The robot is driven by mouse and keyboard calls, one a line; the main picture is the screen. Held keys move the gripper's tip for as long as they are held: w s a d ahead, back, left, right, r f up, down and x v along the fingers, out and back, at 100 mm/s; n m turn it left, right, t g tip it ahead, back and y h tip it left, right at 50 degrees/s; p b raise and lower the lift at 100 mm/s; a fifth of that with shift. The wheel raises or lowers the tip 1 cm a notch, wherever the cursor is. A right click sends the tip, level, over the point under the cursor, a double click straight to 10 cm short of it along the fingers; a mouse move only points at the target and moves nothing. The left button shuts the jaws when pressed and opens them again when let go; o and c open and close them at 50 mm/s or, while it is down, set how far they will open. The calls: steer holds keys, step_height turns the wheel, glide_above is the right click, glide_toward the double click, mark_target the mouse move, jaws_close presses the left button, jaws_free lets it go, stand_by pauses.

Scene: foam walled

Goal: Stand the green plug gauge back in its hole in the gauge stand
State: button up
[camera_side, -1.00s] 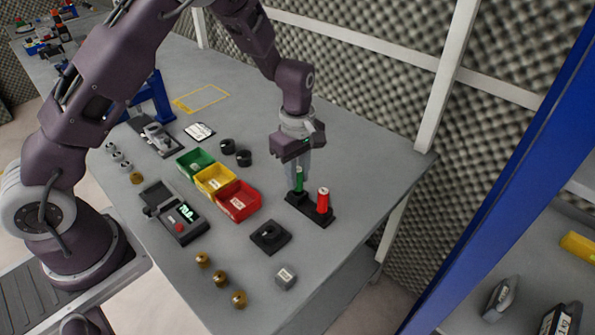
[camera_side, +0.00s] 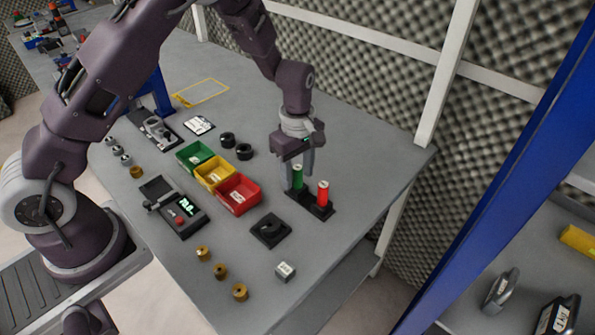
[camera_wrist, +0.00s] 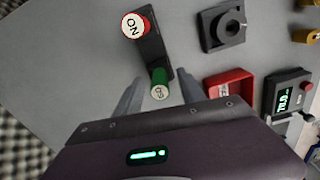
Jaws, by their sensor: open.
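The green plug gauge (camera_side: 297,176) stands upright in the black gauge stand (camera_side: 322,211), beside the red plug gauge (camera_side: 323,194). In the wrist view the green gauge (camera_wrist: 159,84) shows its pale marked end, and the red gauge (camera_wrist: 135,26) is marked "NO". My gripper (camera_side: 299,176) is open, with its fingers on either side of the green gauge and apart from it. The wrist view shows the two fingers (camera_wrist: 158,98) spread with gaps to the gauge. The green gauge's lower end and its hole are hidden.
Red (camera_side: 238,196), yellow (camera_side: 215,174) and green (camera_side: 195,156) bins stand left of the stand. A black block with a round hole (camera_side: 270,229) lies in front. The table right of the stand is clear.

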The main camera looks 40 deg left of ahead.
step_height(320, 180, up, 7)
steer(key=shift+r, duration=0.1)
stand_by(0.4)
steer(key=s+r+m+t+h, duration=0.1)
steer(key=s+r+m, duration=0.3)
steer(key=s+r, duration=0.3)
steer(key=s+r+m+t, duration=0.2)
steer(key=s+r+m, duration=0.2)
steer(key=r, duration=0.6)
steer(key=s+a+r+m+t, duration=0.1)
steer(key=s+m, duration=0.3)
steer(key=s, duration=0.4)
steer(key=s+a+r+m+t+y, duration=0.1)
steer(key=s+m, duration=0.3)
steer(key=s, duration=0.4)
steer(key=shift+m+t, duration=0.3)
steer(key=shift+m, duration=0.1)
